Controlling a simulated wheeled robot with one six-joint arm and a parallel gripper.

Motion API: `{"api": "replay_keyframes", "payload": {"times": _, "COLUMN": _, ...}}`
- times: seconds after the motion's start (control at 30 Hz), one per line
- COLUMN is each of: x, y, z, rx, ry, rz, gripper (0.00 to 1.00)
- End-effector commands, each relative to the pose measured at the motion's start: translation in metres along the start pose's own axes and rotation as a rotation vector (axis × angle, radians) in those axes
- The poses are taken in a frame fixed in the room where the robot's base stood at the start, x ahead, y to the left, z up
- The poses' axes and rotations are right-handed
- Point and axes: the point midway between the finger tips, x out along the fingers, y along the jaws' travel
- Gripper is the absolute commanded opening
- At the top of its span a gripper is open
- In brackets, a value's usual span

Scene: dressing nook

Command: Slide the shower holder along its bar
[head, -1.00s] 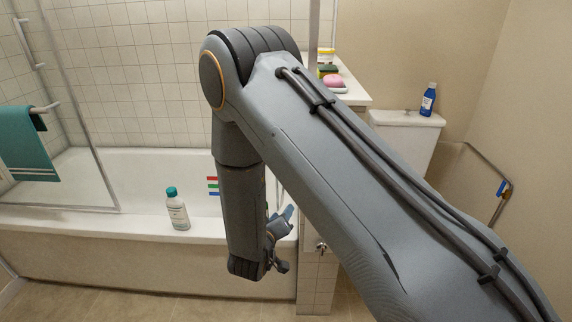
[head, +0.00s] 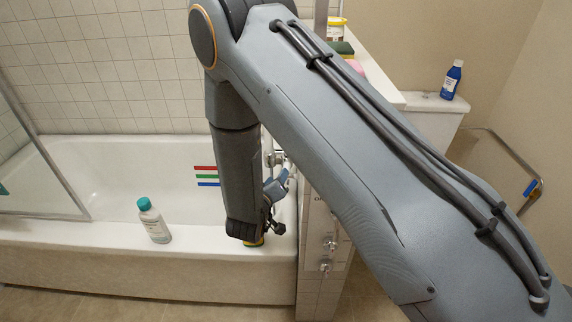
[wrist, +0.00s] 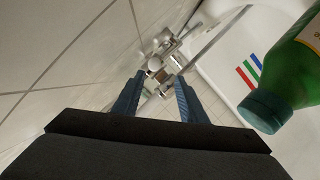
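In the wrist view, a chrome fitting (wrist: 158,66) with round knobs shows beyond my gripper (wrist: 160,77), by the tiled wall. A thin silver bar (wrist: 214,39) runs diagonally beside it. I cannot tell for sure which part is the shower holder. My two blue fingers stand apart with nothing clearly between them; the fitting appears beyond their tips. In the head view, my gripper (head: 275,188) is over the right end of the bathtub, near a chrome piece (head: 277,158). My arm hides much of the wall there, and the holder is not clearly seen.
A green bottle (wrist: 296,75) is close on the right in the wrist view. A teal-capped bottle (head: 153,221) stands on the bathtub rim (head: 90,237). A tiled partition (head: 312,255) with knobs is right of my gripper. A blue bottle (head: 451,80) stands farther right.

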Motion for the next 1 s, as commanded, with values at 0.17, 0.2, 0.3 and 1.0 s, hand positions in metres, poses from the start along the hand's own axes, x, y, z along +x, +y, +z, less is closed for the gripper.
{"api": "replay_keyframes", "payload": {"times": 0.17, "x": 0.035, "y": 0.015, "z": 0.009, "rx": 0.010, "ry": -0.019, "rz": 0.021, "gripper": 0.39}}
{"api": "replay_keyframes", "payload": {"times": 0.2, "x": 0.043, "y": 0.017, "z": 0.009, "rx": 0.011, "ry": -0.020, "rz": 0.023, "gripper": 0.39}}
{"api": "replay_keyframes", "payload": {"times": 0.3, "x": 0.059, "y": 0.019, "z": 0.011, "rx": 0.010, "ry": -0.022, "rz": 0.026, "gripper": 0.39}}
{"api": "replay_keyframes", "payload": {"times": 1.0, "x": 0.081, "y": 0.015, "z": 0.009, "rx": 0.008, "ry": -0.018, "rz": 0.020, "gripper": 0.12}}
